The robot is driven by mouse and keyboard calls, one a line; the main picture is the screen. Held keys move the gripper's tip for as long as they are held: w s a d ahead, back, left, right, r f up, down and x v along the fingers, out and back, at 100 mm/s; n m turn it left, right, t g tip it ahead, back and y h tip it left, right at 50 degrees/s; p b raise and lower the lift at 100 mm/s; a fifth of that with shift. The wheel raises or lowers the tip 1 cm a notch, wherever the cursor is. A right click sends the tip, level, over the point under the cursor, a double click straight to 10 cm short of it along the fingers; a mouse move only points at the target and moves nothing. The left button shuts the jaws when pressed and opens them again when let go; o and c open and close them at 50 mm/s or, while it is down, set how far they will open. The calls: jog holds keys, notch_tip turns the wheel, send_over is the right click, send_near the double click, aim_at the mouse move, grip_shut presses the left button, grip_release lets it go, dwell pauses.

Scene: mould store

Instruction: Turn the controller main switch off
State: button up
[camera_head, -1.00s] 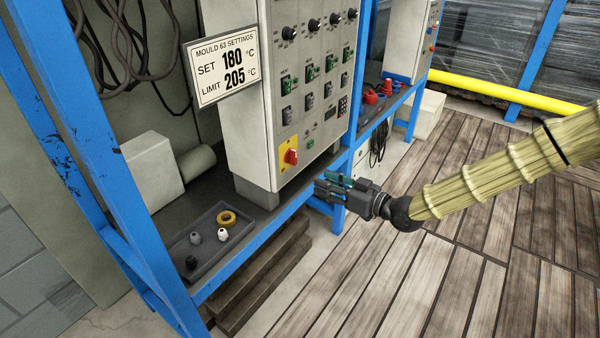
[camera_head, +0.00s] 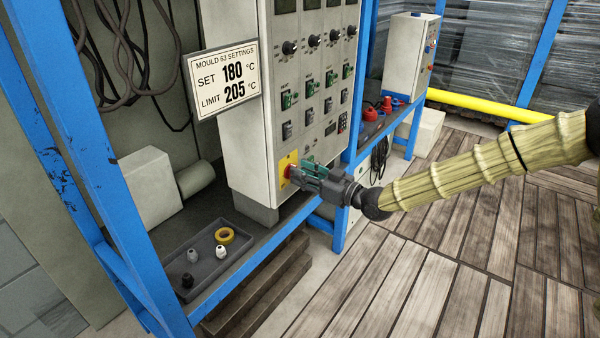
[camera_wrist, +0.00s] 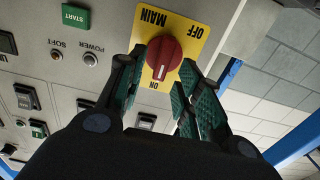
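The main switch is a red rotary knob on a yellow plate (camera_head: 286,161), low on the front of the grey controller cabinet (camera_head: 246,150). In the wrist view the red knob (camera_wrist: 164,57) shows whole, with its pale mark towards ON. The yellow plate (camera_wrist: 196,32) reads MAIN, OFF and ON, seen turned over. My gripper (camera_head: 297,171) is at the switch and hides part of the knob in the head view. In the wrist view my gripper (camera_wrist: 161,66) is open, one green-padded finger on each side of the knob. A narrow gap seems to show; contact is unclear.
A green START button (camera_wrist: 75,17) and several rocker switches are near the knob. A settings sign (camera_head: 222,79) sticks out at the cabinet's left. A grey tray (camera_head: 208,266) with small parts lies on the shelf below. Blue frame posts stand either side.

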jog(key=shift+w+a, duration=0.4)
jog(key=shift+a, duration=0.2)
jog(key=shift+c, duration=0.2)
grip_shut()
